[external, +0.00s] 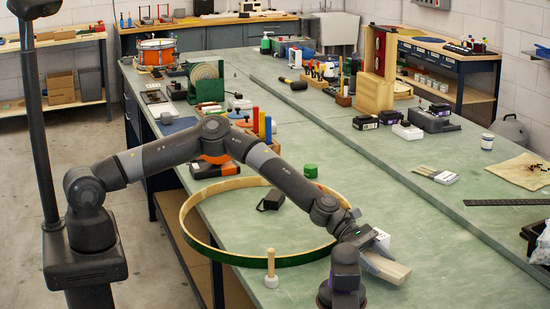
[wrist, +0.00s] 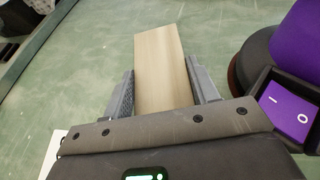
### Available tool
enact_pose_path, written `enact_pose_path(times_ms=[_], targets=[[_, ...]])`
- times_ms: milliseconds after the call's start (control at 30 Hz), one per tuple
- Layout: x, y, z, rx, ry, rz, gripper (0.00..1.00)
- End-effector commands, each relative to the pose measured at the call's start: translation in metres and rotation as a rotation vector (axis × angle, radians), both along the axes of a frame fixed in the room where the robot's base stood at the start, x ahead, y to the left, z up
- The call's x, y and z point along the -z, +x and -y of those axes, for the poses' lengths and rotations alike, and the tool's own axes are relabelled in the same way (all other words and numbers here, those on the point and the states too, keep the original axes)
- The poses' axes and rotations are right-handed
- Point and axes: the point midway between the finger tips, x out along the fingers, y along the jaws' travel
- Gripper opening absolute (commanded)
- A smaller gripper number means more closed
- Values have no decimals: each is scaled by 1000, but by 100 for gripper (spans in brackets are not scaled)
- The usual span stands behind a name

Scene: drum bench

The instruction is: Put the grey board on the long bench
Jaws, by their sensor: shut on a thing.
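My gripper (external: 381,257) is shut on a flat board (external: 396,272), pale greyish-tan wood. The board sticks out from between the fingers toward the lower right in the external view. In the wrist view the board (wrist: 160,50) lies between the two dark fingers of my gripper (wrist: 162,90) and points away, over green surface. The long bench (external: 450,265) has a green top and runs from front to back. The board is over its near part; I cannot tell whether it touches the top. The board's rear end is hidden by my gripper.
A dark and purple device (external: 343,285) stands close beside my gripper; its purple switch (wrist: 289,111) shows in the wrist view. A large wooden hoop (external: 190,235) and a wooden peg (external: 270,265) stand to the left. A white box (external: 381,238) is just behind the gripper. Bench right of the board is clear.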

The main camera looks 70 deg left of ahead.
Motion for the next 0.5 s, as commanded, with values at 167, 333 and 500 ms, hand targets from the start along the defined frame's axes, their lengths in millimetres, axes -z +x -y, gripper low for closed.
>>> enact_pose_path(times_ms=[167,333,500], targets=[[-27,0,0,2,0,4,25],[-51,0,0,1,1,4,25],[-67,0,0,0,1,3,25]])
